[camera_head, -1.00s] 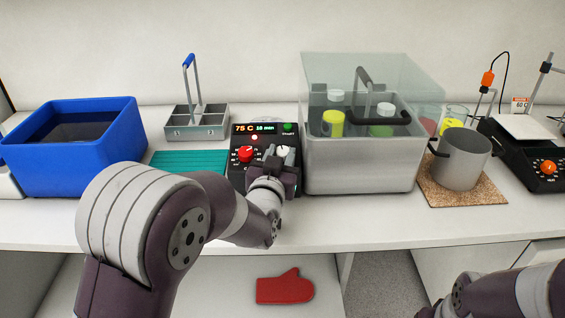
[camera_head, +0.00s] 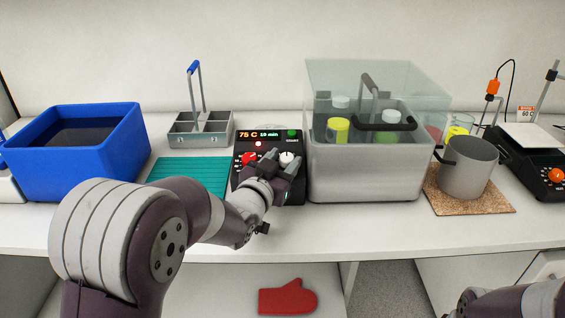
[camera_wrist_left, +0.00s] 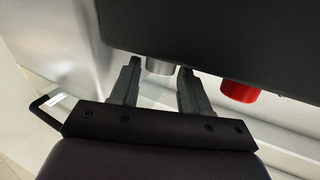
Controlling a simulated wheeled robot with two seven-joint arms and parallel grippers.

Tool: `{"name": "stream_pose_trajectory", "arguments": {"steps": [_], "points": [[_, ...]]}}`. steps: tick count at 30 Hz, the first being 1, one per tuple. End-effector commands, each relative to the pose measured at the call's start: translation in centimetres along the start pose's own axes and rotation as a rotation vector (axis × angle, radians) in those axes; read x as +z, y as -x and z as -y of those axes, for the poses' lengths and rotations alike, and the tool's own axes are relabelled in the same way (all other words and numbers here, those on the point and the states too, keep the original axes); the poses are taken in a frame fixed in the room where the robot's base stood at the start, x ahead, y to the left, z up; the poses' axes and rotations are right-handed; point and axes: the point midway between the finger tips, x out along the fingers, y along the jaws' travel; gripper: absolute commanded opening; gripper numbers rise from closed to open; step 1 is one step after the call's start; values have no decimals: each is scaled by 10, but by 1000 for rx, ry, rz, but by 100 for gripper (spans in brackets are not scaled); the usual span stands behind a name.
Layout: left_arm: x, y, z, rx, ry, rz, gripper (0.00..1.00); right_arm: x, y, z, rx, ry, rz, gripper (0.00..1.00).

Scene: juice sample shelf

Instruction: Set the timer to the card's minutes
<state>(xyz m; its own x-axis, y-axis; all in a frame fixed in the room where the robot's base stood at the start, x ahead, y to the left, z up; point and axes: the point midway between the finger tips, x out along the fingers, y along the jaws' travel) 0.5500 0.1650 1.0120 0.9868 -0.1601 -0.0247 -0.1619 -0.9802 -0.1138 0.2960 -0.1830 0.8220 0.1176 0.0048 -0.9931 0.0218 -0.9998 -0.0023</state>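The black control box (camera_head: 267,143) has a lit display (camera_head: 259,134) that reads 75 C and what looks like 10 min. A red knob (camera_head: 248,158) is on its left and a white knob (camera_head: 287,158) on its right. My left gripper (camera_head: 280,161) is open in front of the white knob. In the left wrist view, the white knob (camera_wrist_left: 160,67) lies between the spread fingertips (camera_wrist_left: 160,73), with gaps beside it; the red knob (camera_wrist_left: 240,92) is off to the right. A small card (camera_head: 526,113) reads 60 C; no minutes are legible. My right gripper is out of view.
A blue tub (camera_head: 75,155) and teal mat (camera_head: 188,176) are left of the box. A grey caddy (camera_head: 200,137) stands behind the mat. A clear-lidded bath (camera_head: 365,178) stands close on the right, then a pot (camera_head: 468,170) and a hot plate (camera_head: 530,160).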

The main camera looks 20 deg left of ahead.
Motion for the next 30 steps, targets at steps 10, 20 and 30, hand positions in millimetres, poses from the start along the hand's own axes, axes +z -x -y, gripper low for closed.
{"name": "stream_pose_trajectory", "arguments": {"steps": [10,20,30], "points": [[0,4,0,-1,0,0,46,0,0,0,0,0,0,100],[-2,73,1,-2,-1,0,46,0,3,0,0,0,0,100],[0,126,0,-1,0,1,46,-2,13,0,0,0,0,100]]}}
